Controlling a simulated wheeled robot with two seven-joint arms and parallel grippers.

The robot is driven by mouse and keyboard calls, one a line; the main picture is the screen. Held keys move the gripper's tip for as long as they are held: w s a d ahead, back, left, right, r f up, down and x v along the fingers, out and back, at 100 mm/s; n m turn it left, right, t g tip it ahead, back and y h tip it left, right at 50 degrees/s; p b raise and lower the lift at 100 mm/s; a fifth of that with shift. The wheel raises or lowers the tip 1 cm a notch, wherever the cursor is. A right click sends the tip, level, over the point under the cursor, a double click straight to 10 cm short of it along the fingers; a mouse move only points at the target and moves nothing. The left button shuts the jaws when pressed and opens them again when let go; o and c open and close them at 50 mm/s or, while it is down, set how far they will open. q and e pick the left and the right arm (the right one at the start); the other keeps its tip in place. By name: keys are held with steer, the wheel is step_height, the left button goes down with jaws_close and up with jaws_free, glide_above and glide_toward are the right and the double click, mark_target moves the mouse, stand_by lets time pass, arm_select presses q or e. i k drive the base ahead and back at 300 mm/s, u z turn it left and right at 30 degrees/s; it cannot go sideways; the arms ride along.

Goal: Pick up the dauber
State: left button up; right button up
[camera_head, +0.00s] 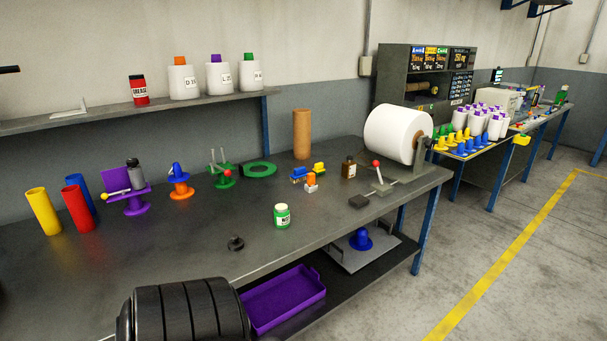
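A small black piece with a raised knob (236,243) lies alone on the dark workbench, near its front edge. It may be the dauber, but it is too small to tell for sure. A green jar with a white label (282,216) stands upright a little to its right and farther back. A small brown bottle (349,168) with a dark top stands farther right. Neither of my grippers is in view.
The workbench (180,262) is clear around the black piece. Red (77,208), yellow and blue tubes stand at the left. Purple, orange and green fixtures line the back. A white roll (395,135) stands at the right end. A purple tray (285,298) lies below.

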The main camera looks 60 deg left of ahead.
mark_target(311, 177)
steer(key=u, duration=0.65)
steer(key=i, duration=1.05)
steer(key=u, duration=1.7)
steer(key=i, duration=0.6)
steer(key=u, duration=0.55)
